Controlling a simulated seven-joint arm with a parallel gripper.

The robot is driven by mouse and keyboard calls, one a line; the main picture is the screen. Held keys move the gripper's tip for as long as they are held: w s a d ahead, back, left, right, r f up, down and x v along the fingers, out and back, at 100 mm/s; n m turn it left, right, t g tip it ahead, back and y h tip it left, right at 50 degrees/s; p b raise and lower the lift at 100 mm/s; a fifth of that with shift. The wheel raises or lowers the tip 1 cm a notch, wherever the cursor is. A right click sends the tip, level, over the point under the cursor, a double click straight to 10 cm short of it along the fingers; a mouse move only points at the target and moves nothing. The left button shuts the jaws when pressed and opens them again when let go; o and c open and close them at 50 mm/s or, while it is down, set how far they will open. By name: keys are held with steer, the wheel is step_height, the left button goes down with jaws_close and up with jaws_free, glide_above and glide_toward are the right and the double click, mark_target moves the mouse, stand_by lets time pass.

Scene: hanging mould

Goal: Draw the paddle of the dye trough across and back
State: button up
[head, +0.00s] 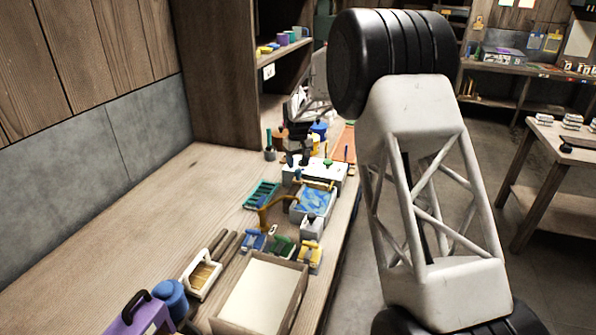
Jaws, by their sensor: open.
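The dye trough (299,214) is a small pale box holding marbled blue liquid. It stands near the right edge of the long wooden bench. A yellowish bar (320,185) lies along its far side and may be the paddle; I cannot tell for sure. An orange-brown bent piece (268,212) stands at its left side. My gripper (304,158) is small and dark in this view, beyond the trough and above a white box. It is open, and I see nothing between its fingers. Its fingertips are hard to make out against the clutter.
A green rack (262,195) sits left of the trough. Blue, green and yellow blocks (282,246) stand in front. A shallow wooden tray (290,295) with a pale sheet is nearer. The bench's left side (120,220) is clear. My arm covers much of the right.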

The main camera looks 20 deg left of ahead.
mark_target(298, 171)
steer(key=shift+f, duration=2.15)
jaws_close()
